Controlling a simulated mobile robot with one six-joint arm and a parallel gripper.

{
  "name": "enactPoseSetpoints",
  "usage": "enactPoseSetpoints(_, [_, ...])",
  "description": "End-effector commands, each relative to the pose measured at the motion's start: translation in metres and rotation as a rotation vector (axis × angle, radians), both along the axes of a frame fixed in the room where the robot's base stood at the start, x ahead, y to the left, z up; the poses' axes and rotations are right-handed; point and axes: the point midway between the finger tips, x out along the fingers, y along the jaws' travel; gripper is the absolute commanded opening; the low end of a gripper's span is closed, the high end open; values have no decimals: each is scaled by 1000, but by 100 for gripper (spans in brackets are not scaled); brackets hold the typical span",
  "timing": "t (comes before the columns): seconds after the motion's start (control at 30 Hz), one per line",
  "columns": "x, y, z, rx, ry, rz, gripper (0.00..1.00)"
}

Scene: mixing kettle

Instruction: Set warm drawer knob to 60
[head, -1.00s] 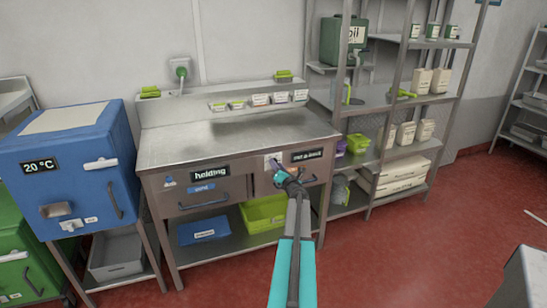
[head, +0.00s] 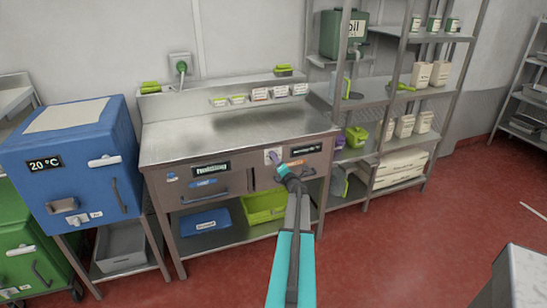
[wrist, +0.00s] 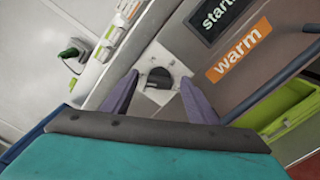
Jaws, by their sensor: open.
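The warm drawer's knob (wrist: 158,78) is a dark round dial on a pale plate. In the head view its plate (head: 272,156) is at the upper left of the right-hand drawer. An orange "warm" label (wrist: 238,52) and a dark display (wrist: 222,14) beginning "start" are beside the knob in the wrist view. My gripper (wrist: 158,88) is open, with one purple finger on each side of the knob. Contact with it cannot be told. In the head view my gripper (head: 283,170) is in front of the right-hand drawer. The knob's setting is not readable.
A blue oven-like box (head: 75,160) showing 20 °C stands left of the steel table (head: 190,142). A left drawer (head: 205,190) adjoins the warm drawer. A green bin (head: 265,207) is on the lower shelf. Steel shelving stands right, with red floor in front.

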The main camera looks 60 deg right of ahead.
Motion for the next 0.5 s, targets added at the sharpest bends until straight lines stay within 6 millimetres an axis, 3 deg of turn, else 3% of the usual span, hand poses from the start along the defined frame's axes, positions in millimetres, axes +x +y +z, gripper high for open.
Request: enactPoseSetpoints(0.5, [-32,24,0,1,1,-1,53])
